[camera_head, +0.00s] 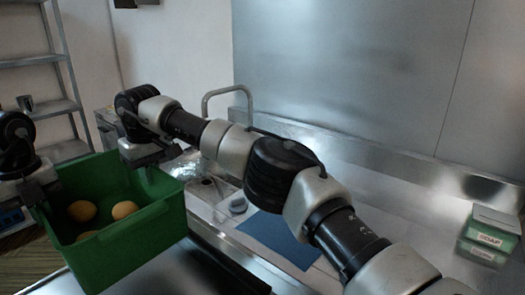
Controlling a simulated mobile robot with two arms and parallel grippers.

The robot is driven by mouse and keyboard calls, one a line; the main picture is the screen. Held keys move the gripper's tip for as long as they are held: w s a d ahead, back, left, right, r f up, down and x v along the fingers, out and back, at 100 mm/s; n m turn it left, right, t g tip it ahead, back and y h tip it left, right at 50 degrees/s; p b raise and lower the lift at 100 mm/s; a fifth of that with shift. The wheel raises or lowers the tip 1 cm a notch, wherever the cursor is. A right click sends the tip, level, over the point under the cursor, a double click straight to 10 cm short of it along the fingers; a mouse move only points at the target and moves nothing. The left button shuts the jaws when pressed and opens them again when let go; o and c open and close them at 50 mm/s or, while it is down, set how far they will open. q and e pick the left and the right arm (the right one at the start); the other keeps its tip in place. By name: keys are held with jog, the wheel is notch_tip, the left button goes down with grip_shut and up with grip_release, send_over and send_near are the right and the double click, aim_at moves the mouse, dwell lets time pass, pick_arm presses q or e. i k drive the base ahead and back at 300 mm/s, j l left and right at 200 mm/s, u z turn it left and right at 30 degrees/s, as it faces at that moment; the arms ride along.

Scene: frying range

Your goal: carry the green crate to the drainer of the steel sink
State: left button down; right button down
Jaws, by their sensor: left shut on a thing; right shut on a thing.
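My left gripper (40,197) is shut on the crate's left side. My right gripper (147,162) is shut on its far right side, and its arm reaches across the picture from the lower right. The steel sink (345,150) lies to the right of the crate, partly hidden behind my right arm. I cannot clearly make out the drainer's edges behind that arm.
A blue cloth (278,239) and a small grey item (238,205) lie on the steel top. A green-and-white soap box (491,232) stands at the far right. A metal shelf rack (52,105) is at the left.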

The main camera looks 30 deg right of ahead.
aim_at(409, 237)
jog(key=l+z, duration=0.2)
jog(key=z, duration=1.6)
jog(key=i+l+z, duration=0.1)
jog(key=i+l, duration=0.2)
